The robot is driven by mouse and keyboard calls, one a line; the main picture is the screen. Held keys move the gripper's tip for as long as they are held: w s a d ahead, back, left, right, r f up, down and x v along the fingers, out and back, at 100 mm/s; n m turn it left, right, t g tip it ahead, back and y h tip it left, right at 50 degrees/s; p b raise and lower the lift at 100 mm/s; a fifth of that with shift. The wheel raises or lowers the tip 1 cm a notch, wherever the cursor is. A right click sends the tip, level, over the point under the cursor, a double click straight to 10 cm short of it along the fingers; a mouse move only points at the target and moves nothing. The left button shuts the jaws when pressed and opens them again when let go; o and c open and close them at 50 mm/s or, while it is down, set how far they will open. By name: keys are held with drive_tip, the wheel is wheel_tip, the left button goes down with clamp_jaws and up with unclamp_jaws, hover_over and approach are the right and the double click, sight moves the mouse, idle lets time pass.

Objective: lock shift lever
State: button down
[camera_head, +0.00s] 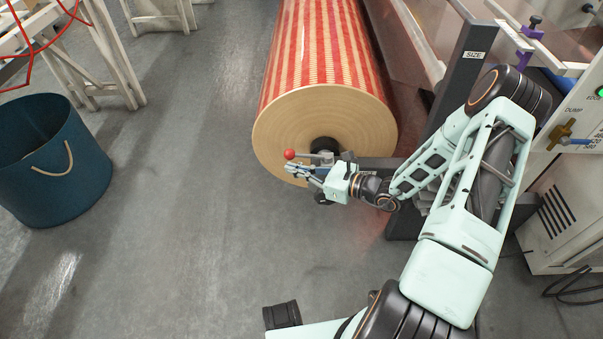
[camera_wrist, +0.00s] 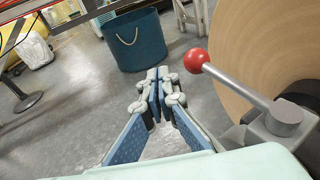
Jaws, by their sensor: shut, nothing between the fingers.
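The shift lever is a grey rod with a red ball knob (camera_head: 289,154) at the end of the large roll. In the wrist view the lever (camera_wrist: 240,88) runs from its red knob on the left to a grey pivot block (camera_wrist: 275,130) at lower right. My gripper (camera_wrist: 158,72) is shut and empty, left of the knob in the wrist view, and looks apart from it. In the head view my gripper (camera_head: 291,174) is just below the knob. Part of the pivot is hidden behind my wrist in the head view.
The red-and-cream striped roll (camera_head: 322,60) stands right behind the lever. The machine frame (camera_head: 462,85) and a control cabinet (camera_head: 570,200) stand to the right. A blue bin (camera_head: 50,160) stands on the floor at left. The floor between bin and roll is clear.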

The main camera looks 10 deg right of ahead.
drive_tip(key=shift+w+a, duration=0.2)
drive_tip(key=shift+w, duration=0.4)
drive_tip(key=shift+w+a, duration=0.15)
drive_tip(key=shift+w, duration=0.45)
